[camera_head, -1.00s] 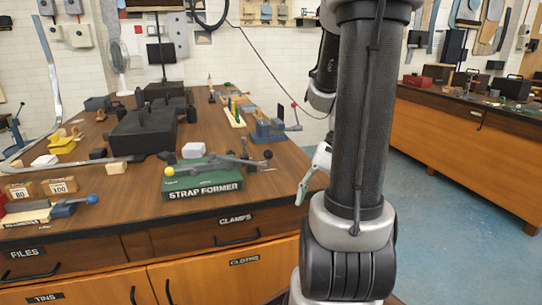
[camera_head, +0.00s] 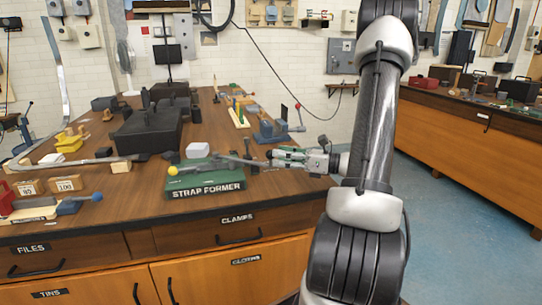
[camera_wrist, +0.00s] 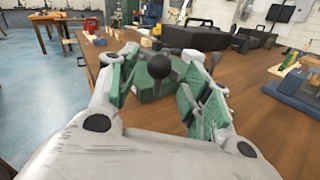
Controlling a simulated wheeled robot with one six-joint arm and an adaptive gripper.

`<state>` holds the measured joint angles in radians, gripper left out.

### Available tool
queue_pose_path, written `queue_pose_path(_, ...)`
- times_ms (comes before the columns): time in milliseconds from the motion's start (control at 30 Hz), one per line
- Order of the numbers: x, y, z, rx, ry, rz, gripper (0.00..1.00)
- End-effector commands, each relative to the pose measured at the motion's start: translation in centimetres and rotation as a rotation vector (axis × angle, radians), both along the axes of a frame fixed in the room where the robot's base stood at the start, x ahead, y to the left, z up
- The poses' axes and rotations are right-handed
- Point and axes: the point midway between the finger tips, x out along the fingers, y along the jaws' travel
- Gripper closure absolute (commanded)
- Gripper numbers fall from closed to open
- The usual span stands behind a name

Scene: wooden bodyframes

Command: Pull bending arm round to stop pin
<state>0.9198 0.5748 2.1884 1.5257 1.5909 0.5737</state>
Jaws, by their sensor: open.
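The strap former (camera_head: 206,188) is a green block with its name on the front, standing near the front edge of the wooden bench. Grey bars lie across its top, with a yellow ball (camera_head: 172,170) at the left end. A black ball knob (camera_wrist: 159,66), seemingly the bending arm's handle end, shows in the wrist view between my open green-padded fingers. My gripper (camera_head: 277,155) reaches in from the right of the former, low over the bench. I cannot tell whether a finger touches the knob. The stop pin cannot be made out clearly.
A black case (camera_head: 147,128) stands behind the former. A blue vise-like tool (camera_head: 271,133) with a red-knobbed lever is behind my gripper. Blocks marked 80 and 100 (camera_head: 66,184) lie at the left. The bench front right of the former is clear.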

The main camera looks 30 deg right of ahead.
Motion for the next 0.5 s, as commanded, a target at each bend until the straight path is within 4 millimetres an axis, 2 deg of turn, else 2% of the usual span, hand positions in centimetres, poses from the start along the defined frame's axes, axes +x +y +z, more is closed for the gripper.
queue_pose_path(200, 2.5, 2.2, 0.0, -0.003, 0.000, 0.002, 0.51)
queue_pose_path(500, 3.2, 2.8, 0.0, -0.002, -0.001, 0.000, 0.51)
